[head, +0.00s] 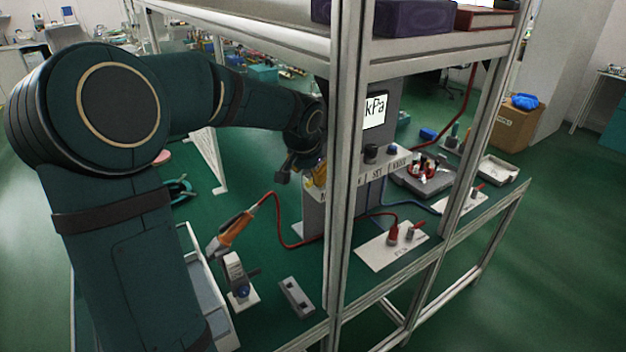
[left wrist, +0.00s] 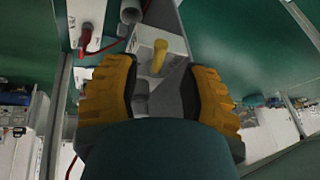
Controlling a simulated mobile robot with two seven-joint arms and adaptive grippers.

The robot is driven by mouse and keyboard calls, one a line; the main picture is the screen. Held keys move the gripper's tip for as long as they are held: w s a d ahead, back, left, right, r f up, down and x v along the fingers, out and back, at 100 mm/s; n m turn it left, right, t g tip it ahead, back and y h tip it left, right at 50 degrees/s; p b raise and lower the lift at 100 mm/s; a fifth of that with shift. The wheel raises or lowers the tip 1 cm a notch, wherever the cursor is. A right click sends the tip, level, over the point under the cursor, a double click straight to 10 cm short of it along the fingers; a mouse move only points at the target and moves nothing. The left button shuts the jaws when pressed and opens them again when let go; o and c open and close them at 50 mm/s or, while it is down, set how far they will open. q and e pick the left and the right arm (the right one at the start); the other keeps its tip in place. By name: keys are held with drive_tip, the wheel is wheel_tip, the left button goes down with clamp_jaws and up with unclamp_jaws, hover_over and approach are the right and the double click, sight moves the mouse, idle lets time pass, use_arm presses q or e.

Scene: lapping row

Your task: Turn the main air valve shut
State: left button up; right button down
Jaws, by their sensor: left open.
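A grey panel unit (head: 311,215) with a lit "kPa" display (head: 376,111) stands on the green bench, partly hidden by a frame post. In the left wrist view, a short yellow handle (left wrist: 160,56), probably the valve's, stands out from a pale panel. My left gripper (left wrist: 158,92) is open, its two yellow-padded fingers on either side of the view. The handle shows between and beyond the fingertips; I see no contact. My right gripper is not in view.
A metal post (head: 346,210) stands close to my left gripper, under a shelf (head: 420,52). A black knob (head: 371,153) and a blue knob (head: 392,149) sit on the panel's ledge. An orange-handled tool (head: 235,230) with a red hose (head: 285,232) is in front.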

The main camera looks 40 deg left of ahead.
sight(312, 181)
use_arm(q)
drive_tip(key=shift+x, duration=1.95)
drive_tip(key=shift+w, duration=0.1)
drive_tip(key=shift+d, duration=0.1)
clamp_jaws()
drive_tip(key=shift+b, duration=0.3)
